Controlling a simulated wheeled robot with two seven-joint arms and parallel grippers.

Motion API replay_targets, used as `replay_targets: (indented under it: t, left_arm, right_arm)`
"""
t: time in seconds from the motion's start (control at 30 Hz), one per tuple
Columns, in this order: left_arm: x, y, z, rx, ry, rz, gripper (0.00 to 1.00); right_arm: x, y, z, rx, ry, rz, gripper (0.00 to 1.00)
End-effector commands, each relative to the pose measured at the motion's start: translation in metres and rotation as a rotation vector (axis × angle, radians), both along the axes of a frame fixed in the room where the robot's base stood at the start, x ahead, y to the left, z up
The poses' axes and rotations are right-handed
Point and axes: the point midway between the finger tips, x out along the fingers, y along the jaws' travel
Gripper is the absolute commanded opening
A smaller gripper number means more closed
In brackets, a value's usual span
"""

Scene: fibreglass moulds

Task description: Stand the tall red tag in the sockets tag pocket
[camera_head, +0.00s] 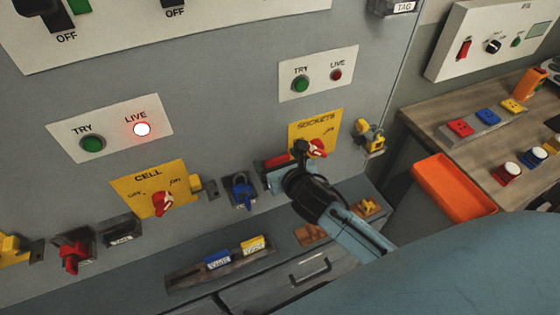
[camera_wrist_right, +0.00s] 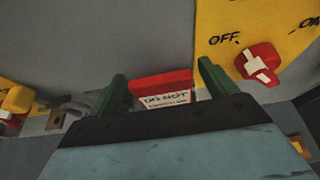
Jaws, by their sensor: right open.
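The tall red tag (camera_wrist_right: 160,88), with a white label reading "DO NOT", stands between the two green fingers of my right gripper (camera_wrist_right: 162,92) in the right wrist view. The fingers are apart, with a gap showing on each side of the tag. In the head view the red tag (camera_head: 277,160) is a small red edge beside my right gripper (camera_head: 285,168), at the panel just below left of the yellow SOCKETS plate (camera_head: 316,127). The sockets tag pocket is hidden behind the gripper, so I cannot tell how deep the tag sits. My left gripper is out of view.
The SOCKETS red knob (camera_head: 317,148) is close to my right gripper. A blue padlock (camera_head: 241,190) hangs to its left. A ledge rack holds a blue tag (camera_head: 218,260) and a yellow tag (camera_head: 253,244). An orange tray (camera_head: 454,188) lies on the right bench.

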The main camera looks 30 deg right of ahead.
Motion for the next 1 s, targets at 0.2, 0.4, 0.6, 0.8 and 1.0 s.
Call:
replay_targets:
  t: [0.2, 0.4, 0.6, 0.8, 1.0]
  left_arm:
    - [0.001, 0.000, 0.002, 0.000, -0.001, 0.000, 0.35]
    - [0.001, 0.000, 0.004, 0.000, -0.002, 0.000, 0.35]
    - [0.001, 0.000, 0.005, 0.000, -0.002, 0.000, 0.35]
    - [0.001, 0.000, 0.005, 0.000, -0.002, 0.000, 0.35]
    - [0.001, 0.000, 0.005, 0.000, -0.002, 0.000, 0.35]
  right_arm:
    - [-0.018, 0.001, 0.009, 0.000, 0.001, 0.001, 0.85]
    - [-0.057, 0.003, 0.025, -0.001, 0.001, 0.002, 0.85]
    - [-0.091, 0.005, 0.040, 0.000, 0.001, 0.001, 0.85]
    - [-0.108, 0.006, 0.048, 0.000, 0.000, 0.000, 0.85]
    - [-0.111, 0.006, 0.049, 0.000, -0.001, -0.001, 0.85]
